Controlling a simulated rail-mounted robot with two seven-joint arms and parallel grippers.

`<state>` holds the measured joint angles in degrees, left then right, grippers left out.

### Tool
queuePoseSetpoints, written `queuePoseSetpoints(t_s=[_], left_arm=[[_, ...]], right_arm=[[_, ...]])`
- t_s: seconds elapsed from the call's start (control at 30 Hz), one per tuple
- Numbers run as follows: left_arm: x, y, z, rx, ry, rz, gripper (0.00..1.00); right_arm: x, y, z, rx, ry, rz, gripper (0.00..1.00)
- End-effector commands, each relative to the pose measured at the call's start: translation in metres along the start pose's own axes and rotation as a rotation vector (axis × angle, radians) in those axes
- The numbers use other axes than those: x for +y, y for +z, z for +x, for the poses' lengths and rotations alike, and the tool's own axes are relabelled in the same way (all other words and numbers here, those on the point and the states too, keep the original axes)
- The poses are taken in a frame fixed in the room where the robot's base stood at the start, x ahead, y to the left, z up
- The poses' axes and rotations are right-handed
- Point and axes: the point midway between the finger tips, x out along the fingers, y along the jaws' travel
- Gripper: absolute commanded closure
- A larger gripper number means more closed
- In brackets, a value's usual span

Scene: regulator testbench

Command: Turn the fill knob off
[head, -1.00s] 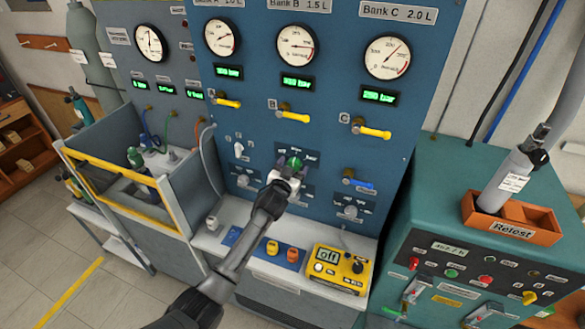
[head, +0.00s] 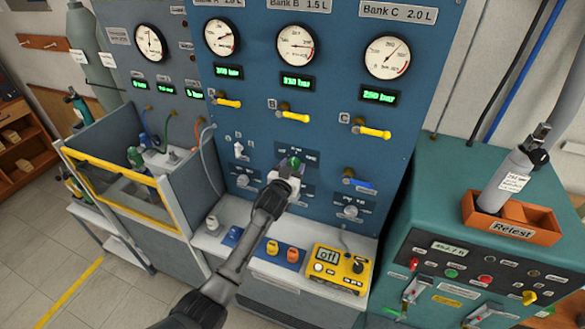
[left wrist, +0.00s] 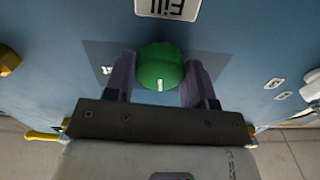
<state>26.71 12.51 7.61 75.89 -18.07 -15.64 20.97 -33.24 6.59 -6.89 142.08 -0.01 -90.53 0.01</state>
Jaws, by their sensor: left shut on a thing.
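The green fill knob (head: 294,162) sits on the blue panel, below the bank B valve. My left gripper (head: 287,176) reaches up to it from below and partly hides it. In the left wrist view the round green knob (left wrist: 160,62) sits between the two dark fingers of my left gripper (left wrist: 160,76), which is shut on it. A short white mark on the knob points toward the bottom of that view. A "Fill" label, upside down, is near the top edge there. My right gripper is not in view.
Yellow-handled valves (head: 295,112) and gauges (head: 296,45) are above the knob. A blue-handled valve (head: 360,183) and a grey knob (head: 350,211) are to its right. A yellow box reading "off" (head: 338,268) stands on the ledge below. A teal cabinet (head: 440,215) is at right.

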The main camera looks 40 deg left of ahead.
Motion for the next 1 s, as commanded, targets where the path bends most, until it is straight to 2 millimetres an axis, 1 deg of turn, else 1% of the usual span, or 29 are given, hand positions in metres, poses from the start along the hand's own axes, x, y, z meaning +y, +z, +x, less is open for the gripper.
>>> queuePoseSetpoints(t_s=[0.6, 0.8, 1.0], left_arm=[[0.0006, -0.0014, 0.0, 0.001, 0.0, -0.567, 0.74], [0.0003, -0.0012, 0.0, 0.001, 0.0, -0.719, 0.74], [0.0003, -0.0009, 0.0001, 0.001, 0.0, -0.833, 0.74]], right_arm=[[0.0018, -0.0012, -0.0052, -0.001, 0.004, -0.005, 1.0], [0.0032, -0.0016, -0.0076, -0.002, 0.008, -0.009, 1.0], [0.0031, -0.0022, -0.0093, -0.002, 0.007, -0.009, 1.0]])
